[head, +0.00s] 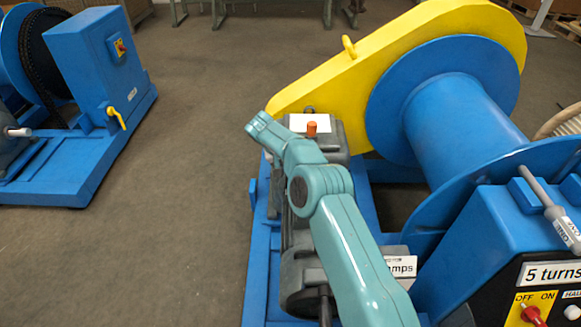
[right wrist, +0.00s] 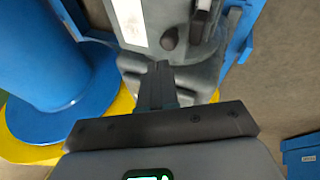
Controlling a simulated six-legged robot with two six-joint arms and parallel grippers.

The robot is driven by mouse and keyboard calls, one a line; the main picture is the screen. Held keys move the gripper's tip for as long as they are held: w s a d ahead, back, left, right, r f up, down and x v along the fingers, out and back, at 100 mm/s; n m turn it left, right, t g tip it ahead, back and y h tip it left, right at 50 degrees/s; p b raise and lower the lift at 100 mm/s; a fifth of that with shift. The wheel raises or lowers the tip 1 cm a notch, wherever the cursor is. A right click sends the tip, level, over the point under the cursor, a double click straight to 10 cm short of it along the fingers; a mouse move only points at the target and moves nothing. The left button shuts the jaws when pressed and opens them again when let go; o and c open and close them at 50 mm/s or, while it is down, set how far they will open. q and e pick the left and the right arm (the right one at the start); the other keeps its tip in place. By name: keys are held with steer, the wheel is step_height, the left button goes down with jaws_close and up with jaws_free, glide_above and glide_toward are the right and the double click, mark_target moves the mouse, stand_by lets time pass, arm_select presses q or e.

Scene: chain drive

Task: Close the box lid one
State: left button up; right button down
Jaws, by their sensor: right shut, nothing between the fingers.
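No part carries a readable "lid one" mark, so I cannot tell which piece is the box lid. A grey housing (head: 329,137) with a white label (head: 309,123) and an orange cap (head: 312,129) stands on the blue frame. My teal right arm reaches over this machine in the head view; its fingers are hidden there. In the right wrist view my right gripper (right wrist: 160,68) is shut and empty, its dark fingers pointing at the grey casing (right wrist: 187,78). I cannot tell whether they touch it. A dark knob (right wrist: 169,39) lies just beyond the fingertips. My left gripper is not in view.
A blue drum (head: 455,115) with a yellow chain guard (head: 345,75) stands at the right. A blue control box (head: 500,225) with a "5 turns" label is at the lower right. Another blue machine (head: 90,65) stands at the left. The brown floor (head: 205,100) between is clear.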

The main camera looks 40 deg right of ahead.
steer(key=w+a+f+v, duration=0.1)
steer(key=v, duration=0.8)
steer(key=shift+w+a+r+p, duration=0.15)
steer(key=shift+a+r+p, duration=0.15)
steer(key=shift+a+r, duration=0.15)
